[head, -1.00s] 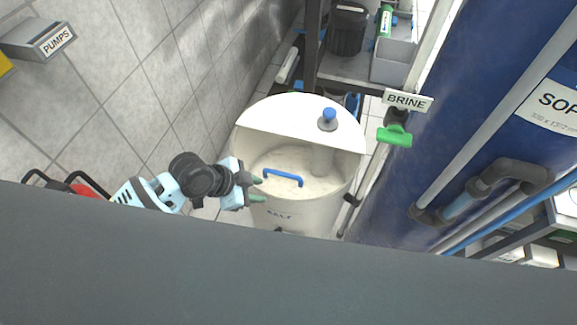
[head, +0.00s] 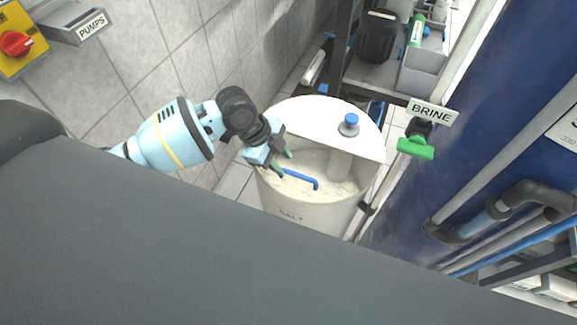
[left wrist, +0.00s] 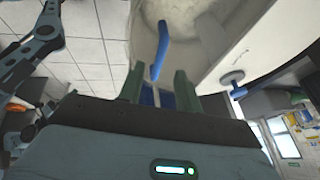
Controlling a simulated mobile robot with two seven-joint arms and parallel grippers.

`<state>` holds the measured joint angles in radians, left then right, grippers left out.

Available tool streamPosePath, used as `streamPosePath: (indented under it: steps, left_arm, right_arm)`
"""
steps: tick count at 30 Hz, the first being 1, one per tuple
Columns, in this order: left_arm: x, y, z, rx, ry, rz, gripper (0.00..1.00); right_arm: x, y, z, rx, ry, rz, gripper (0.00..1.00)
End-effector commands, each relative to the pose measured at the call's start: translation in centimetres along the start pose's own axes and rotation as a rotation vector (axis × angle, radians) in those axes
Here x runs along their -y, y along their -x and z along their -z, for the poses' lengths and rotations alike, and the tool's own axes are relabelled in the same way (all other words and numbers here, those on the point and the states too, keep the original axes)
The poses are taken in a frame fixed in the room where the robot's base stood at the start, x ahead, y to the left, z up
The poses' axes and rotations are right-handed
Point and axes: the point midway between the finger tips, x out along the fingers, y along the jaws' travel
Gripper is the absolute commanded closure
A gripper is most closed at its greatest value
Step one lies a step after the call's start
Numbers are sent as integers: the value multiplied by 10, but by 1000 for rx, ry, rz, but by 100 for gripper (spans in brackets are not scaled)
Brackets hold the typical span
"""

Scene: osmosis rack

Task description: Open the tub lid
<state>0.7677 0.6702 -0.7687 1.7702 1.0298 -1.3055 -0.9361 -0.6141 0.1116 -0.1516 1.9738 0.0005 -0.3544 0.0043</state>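The white salt tub (head: 305,216) stands on the floor against the tiled wall. Its back half is covered by a white lid part (head: 306,112) with a blue knob (head: 349,120). Pale salt shows in the front half, where a blue bar handle (head: 301,179) lies; whether a clear panel bears it I cannot tell. My left gripper (head: 283,163) is open, its green fingertips at the handle's left end. In the left wrist view, the handle (left wrist: 163,45) runs down to between the two fingers (left wrist: 157,85); contact cannot be told. My right gripper is not in view.
A green-handled valve (head: 415,148) under a BRINE sign (head: 430,112) and a blue panel (head: 480,130) stand right of the tub. A grey bin (head: 422,75) and a black container (head: 378,38) are behind. A PUMPS box (head: 78,25) is on the left wall.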

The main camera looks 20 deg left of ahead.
Motion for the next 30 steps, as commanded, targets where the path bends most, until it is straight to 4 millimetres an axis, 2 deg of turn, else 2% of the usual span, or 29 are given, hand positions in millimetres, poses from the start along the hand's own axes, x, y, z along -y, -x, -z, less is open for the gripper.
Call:
streamPosePath:
  steps: [3, 9, 20, 28, 30]
  left_arm:
    - [-1, -20, 0, 0, 1, -3, 66]
    - [-1, -39, 0, 0, 1, -1, 66]
    - [0, -44, 0, 1, 0, 1, 66]
    - [0, -44, 0, 1, 0, 1, 100]
    - [0, -44, 0, 1, 0, 1, 100]
  right_arm:
    - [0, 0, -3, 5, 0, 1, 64]
    - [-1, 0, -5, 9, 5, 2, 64]
    - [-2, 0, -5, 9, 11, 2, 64]
    - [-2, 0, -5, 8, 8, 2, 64]
    - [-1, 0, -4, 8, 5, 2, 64]
